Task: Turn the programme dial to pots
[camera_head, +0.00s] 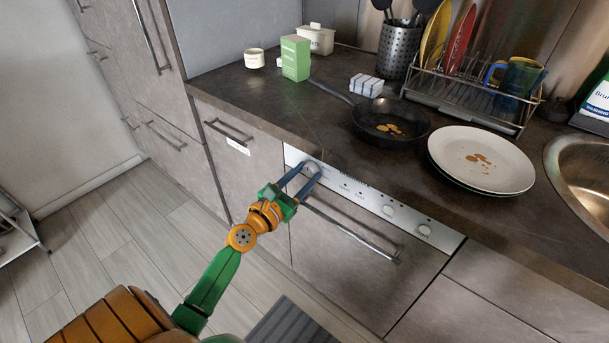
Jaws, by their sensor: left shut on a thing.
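A pale control panel (357,194) runs along the top of the dishwasher front, just under the worktop edge. The programme dial (311,166) is the round knob near the panel's left end, partly hidden by my fingers. My left gripper (307,173) is at this dial, with its blue fingers shut on it from either side. The dial's pointer and the markings around it are too small or covered to read. My right gripper is not in view.
The dishwasher handle (350,231) runs just below my left gripper. A frying pan (390,122) and stacked plates (481,158) stand on the worktop above.

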